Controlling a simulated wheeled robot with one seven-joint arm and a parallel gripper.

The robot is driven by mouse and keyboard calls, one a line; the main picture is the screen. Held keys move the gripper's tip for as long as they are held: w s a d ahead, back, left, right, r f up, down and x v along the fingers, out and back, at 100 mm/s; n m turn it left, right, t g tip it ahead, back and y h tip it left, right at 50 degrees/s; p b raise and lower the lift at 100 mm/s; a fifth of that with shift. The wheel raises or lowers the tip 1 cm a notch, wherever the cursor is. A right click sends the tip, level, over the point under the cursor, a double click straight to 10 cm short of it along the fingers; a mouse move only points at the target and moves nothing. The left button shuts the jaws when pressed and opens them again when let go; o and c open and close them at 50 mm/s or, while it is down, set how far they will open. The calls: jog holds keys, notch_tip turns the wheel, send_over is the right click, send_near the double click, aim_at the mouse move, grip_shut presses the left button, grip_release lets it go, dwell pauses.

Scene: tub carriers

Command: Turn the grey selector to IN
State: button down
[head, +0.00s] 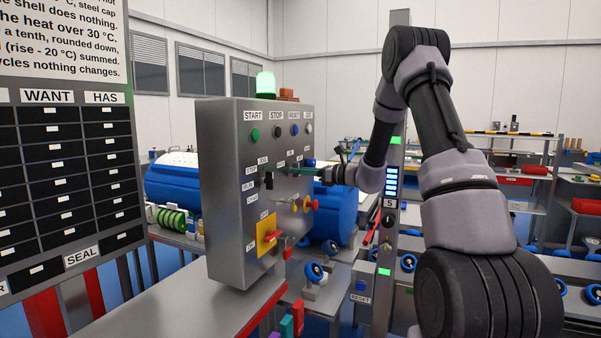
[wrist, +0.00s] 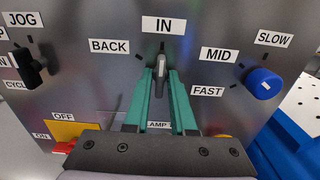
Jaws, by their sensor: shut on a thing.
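The grey selector (wrist: 160,68) is on the front of the metal control panel (wrist: 100,75), in the middle of the wrist view. Its grip stands nearly upright, its upper end towards the IN label (wrist: 163,25). The BACK label (wrist: 109,46) is to its left. My gripper (wrist: 160,75) is shut on the selector, one green finger on each side. In the head view my gripper (head: 288,170) reaches the panel from the right, and the selector is too small and covered to make out there.
A blue selector (wrist: 263,83) is close on the right, a black one (wrist: 31,68) on the left. Below are a yellow-backed red main switch (head: 267,236) and small red and yellow knobs. A green lamp (head: 265,84) tops the cabinet. A blue tank (head: 335,215) stands behind.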

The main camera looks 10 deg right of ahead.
jog(key=shift+d+f, duration=0.1)
jog(key=c, duration=0.8)
grip_release()
jog(key=shift+o, duration=0.2)
jog(key=v, duration=1)
jog(key=shift+s+d, duration=0.25)
jog(key=shift+d, duration=0.05)
jog(key=s+a+r+n+g+h, duration=0.2)
jog(key=s+a+r+n+g, duration=0.25)
jog(key=s, duration=0.45)
jog(key=s+a+r+n+g+h, duration=0.25)
jog(key=s+a+n, duration=0.25)
jog(key=s+n, duration=0.3)
jog(key=s+d+r+n+t+h, duration=0.1)
jog(key=s+d+n+h, duration=0.2)
jog(key=s, duration=0.5)
jog(key=s+d+r+n+t+h, duration=0.2)
jog(key=s+n+h, duration=0.3)
jog(key=s, duration=0.3)
jog(key=shift+s+d+r+n+t, duration=0.3)
jog(key=shift+s+d+n, duration=0.15)
jog(key=shift+d, duration=0.15)
